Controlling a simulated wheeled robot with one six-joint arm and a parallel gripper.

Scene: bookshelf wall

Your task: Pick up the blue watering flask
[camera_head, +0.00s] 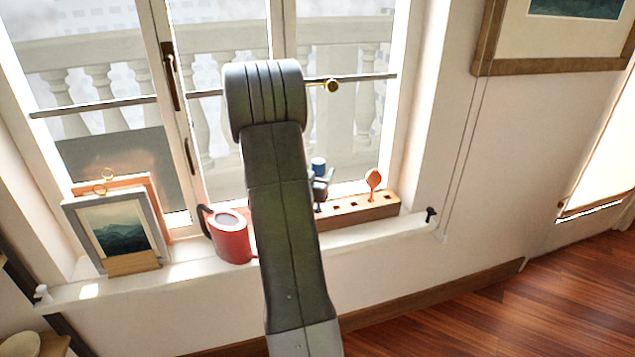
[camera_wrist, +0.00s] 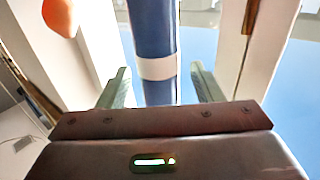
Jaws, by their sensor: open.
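The blue flask (camera_head: 318,165) shows as a small blue top in the head view, above the wooden rack on the window sill. In the wrist view the blue flask (camera_wrist: 154,30) is a tall blue cylinder with a white band. My gripper (camera_wrist: 160,68) is open, with one green-grey finger on each side of the flask and gaps visible between fingers and flask. In the head view my gripper (camera_head: 322,185) is small and mostly hidden behind my arm. The flask's lower part is hidden there.
The wooden rack (camera_head: 358,210) also holds an orange round-headed item (camera_head: 373,178). Picture frames (camera_head: 117,232) lean at the left of the sill (camera_head: 200,270). The window stands behind.

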